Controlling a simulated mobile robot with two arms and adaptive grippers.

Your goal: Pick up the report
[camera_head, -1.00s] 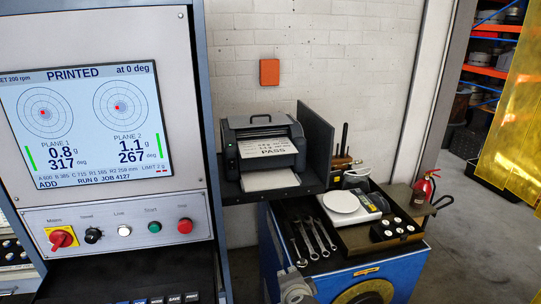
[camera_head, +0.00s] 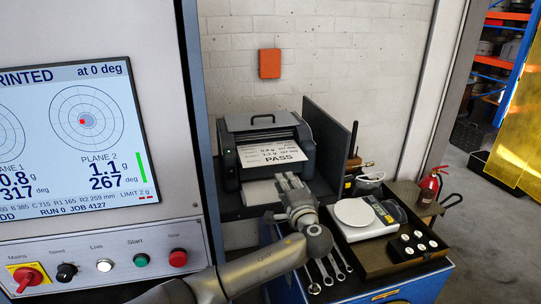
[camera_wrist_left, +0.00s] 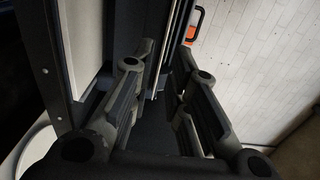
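The report (camera_head: 272,155) is a white printed sheet reading PASS, sticking out of the front of the dark printer (camera_head: 228,160). Another pale sheet or tray (camera_head: 258,193) lies below it. My left gripper (camera_head: 287,180) is just in front of the printer, below the report's lower edge and apart from it as far as I can tell. In the left wrist view its two fingers (camera_wrist_left: 165,85) stand apart with nothing clearly between them. A pale panel beside the left finger cannot be identified. My right gripper is not in view.
A balancing-machine cabinet with a screen (camera_head: 70,140) stands at the left. A dark side panel (camera_head: 328,145) borders the printer on the right. A blue tool cart (camera_head: 430,285) carries wrenches, a scale (camera_head: 355,212) and a tray of weights (camera_head: 415,240).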

